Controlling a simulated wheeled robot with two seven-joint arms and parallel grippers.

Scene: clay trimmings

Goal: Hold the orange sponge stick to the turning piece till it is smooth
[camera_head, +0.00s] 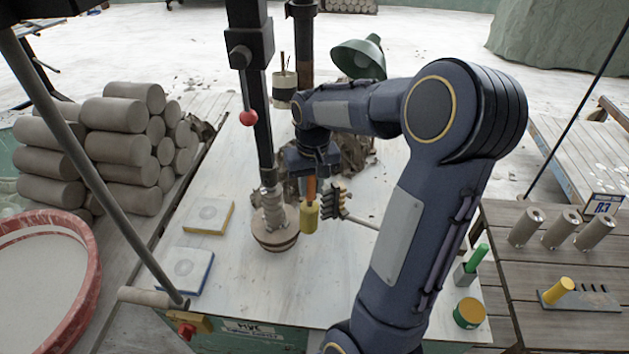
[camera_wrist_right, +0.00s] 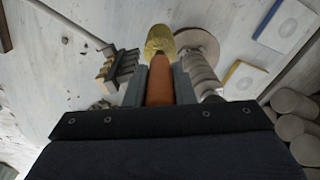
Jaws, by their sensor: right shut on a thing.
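The sponge stick has an orange handle (camera_head: 311,189) and a yellow sponge head (camera_head: 309,218). My right gripper (camera_head: 312,178) is shut on the handle, and the stick hangs upright, head down. The turning piece (camera_head: 273,210), a grey ridged clay column, stands on a round brown wheel head (camera_head: 275,241) below a dark vertical post. The sponge is just right of the piece, with a narrow gap showing. In the right wrist view the handle (camera_wrist_right: 159,82) sits between the fingers, with the sponge (camera_wrist_right: 160,41) beside the piece (camera_wrist_right: 200,72). My left gripper is out of view.
A dark notched rack (camera_head: 334,201) stands close right of the sponge. Yellow-edged (camera_head: 209,216) and blue-edged (camera_head: 186,270) tiles lie left of the wheel. A green-handled tool (camera_head: 477,257) and a round tin (camera_head: 468,313) are at the front right. Clay logs (camera_head: 130,145) are stacked left.

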